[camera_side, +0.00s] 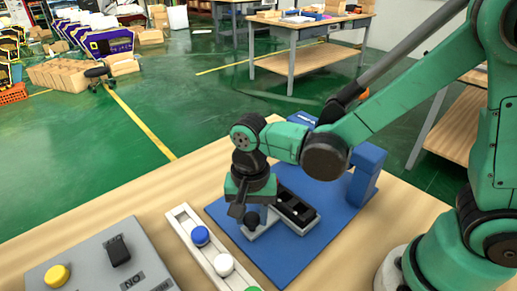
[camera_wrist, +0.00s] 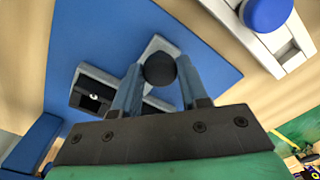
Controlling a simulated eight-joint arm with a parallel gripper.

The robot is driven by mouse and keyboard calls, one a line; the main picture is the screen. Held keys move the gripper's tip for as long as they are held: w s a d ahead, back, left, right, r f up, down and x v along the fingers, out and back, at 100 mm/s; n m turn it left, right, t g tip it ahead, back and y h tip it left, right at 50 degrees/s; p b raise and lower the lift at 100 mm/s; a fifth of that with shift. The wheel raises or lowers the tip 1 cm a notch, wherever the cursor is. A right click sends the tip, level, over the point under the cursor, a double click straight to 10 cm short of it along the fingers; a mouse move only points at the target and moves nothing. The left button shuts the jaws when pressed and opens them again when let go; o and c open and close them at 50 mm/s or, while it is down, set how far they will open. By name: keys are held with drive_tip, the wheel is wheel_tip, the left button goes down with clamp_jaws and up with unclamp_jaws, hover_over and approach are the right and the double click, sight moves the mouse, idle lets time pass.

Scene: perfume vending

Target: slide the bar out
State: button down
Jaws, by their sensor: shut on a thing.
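The bar is light grey with a round black knob (camera_wrist: 160,68) on it. It lies at the near end of a dark tray-like holder (camera_side: 294,207) on a blue base plate (camera_side: 285,264). The bar's pale end (camera_wrist: 158,45) shows beyond the knob in the wrist view. My gripper (camera_wrist: 159,75) has a finger on each side of the knob and is shut on it. In the side view my gripper (camera_side: 246,212) points down over the bar and partly hides it.
A white rail (camera_side: 182,222) with blue, white and green round caps stands left of the plate. A grey control box (camera_side: 85,262) with a yellow button is further left. Blue uprights (camera_side: 367,172) stand at the plate's far right.

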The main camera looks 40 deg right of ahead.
drive_tip(key=shift+a, duration=0.95)
drive_tip(key=shift+c, duration=2.3)
unclamp_jaws()
drive_tip(key=shift+r, duration=2.8)
drive_tip(key=d+r+n+t, duration=0.2)
drive_tip(key=d+n+t, duration=0.1)
drive_tip(key=d, duration=0.3)
drive_tip(key=s+d+r+n+t, duration=0.1)
drive_tip(key=d+r+n+t, duration=0.1)
drive_tip(key=d+n+t, duration=0.2)
drive_tip(key=d+n, duration=0.2)
drive_tip(key=d, duration=0.1)
drive_tip(key=shift+s+r, duration=0.15)
drive_tip(key=shift+r, duration=0.1)
